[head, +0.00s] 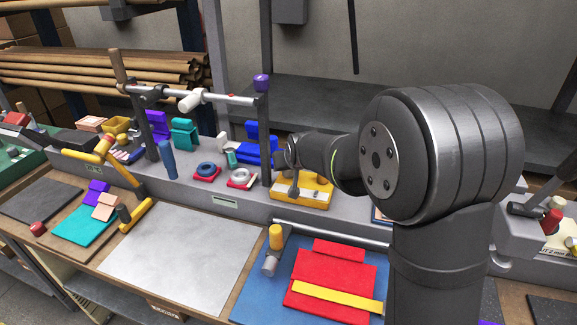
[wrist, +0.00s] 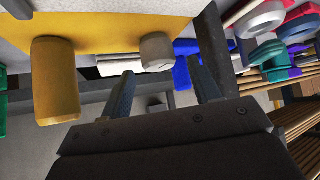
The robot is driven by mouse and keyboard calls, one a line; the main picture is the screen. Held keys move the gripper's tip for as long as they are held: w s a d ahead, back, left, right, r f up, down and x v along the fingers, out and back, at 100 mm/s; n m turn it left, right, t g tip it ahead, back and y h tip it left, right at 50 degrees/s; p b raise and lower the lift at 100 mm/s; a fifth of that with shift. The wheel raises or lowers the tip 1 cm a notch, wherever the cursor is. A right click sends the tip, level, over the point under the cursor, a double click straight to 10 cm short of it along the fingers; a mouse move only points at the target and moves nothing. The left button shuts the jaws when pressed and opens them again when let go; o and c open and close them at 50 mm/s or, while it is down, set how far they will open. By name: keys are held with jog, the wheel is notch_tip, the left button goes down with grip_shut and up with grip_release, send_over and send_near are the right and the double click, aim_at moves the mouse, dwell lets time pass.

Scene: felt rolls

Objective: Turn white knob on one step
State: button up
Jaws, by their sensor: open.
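A pale grey-white knob (wrist: 157,50) stands on a yellow panel (wrist: 110,25) in the wrist view. It lies just beyond the gap between the fingertips of my gripper (wrist: 160,68), which is open with nothing between its fingers. I cannot tell whether a finger touches the knob. A thick yellow cylinder (wrist: 55,82) stands on the panel to the left of the knob.
A dark upright post (head: 265,140) stands close left of my gripper and carries a horizontal bar (head: 225,98). Blue blocks (head: 257,147) and ring rolls (head: 207,170) sit farther left. Red felt (head: 330,272) lies in front on a blue mat. A bare pale sheet (head: 180,255) lies front left.

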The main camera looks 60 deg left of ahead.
jog(key=shift+x, duration=1.5)
jog(key=c, duration=1)
jog(key=shift+f+m+t, duration=0.1)
jog(key=shift+m+t, duration=0.4)
jog(key=shift+m, duration=0.2)
jog(key=o, duration=1)
jog(key=shift+r, duration=0.2)
jog(key=v, duration=1.7)
jog(key=shift+r, duration=0.2)
